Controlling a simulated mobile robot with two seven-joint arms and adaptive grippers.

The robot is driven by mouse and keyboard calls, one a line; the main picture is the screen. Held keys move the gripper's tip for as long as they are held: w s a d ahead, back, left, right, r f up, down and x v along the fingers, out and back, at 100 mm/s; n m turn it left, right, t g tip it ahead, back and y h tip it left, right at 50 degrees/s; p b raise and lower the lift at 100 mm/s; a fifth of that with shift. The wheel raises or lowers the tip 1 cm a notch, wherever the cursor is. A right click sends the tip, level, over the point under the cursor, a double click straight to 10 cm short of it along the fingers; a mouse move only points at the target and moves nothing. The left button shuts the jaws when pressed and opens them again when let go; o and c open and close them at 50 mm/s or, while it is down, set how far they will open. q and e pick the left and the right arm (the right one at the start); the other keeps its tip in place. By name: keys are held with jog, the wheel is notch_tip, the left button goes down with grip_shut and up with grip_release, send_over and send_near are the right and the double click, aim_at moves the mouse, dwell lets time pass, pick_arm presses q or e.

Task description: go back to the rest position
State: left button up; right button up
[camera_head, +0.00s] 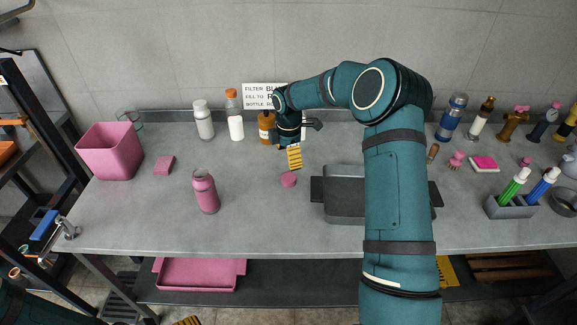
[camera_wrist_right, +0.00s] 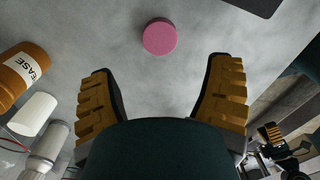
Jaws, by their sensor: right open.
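My right arm reaches up across the counter in the head view and bends left at its elbow. My right gripper (camera_head: 294,157) is above the back middle of the counter, its yellow-padded fingers pointing down. In the right wrist view the right gripper (camera_wrist_right: 162,100) has its fingers wide apart with nothing between them. A round pink disc (camera_head: 289,180) lies on the counter just in front of it. The disc also shows in the wrist view (camera_wrist_right: 159,37), beyond the fingertips. Of my left gripper, only a yellow-padded part (camera_head: 188,321) shows at the bottom edge; its opening is unclear.
An amber bottle (camera_head: 266,127) stands close behind the right gripper, with white bottles to its left. A pink bottle (camera_head: 206,192) stands front left, near a pink bin (camera_head: 110,150). A grey tray (camera_head: 345,188) lies partly behind my right arm. Several bottles and fittings stand at right.

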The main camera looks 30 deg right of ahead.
jog(key=shift+r, duration=1.2)
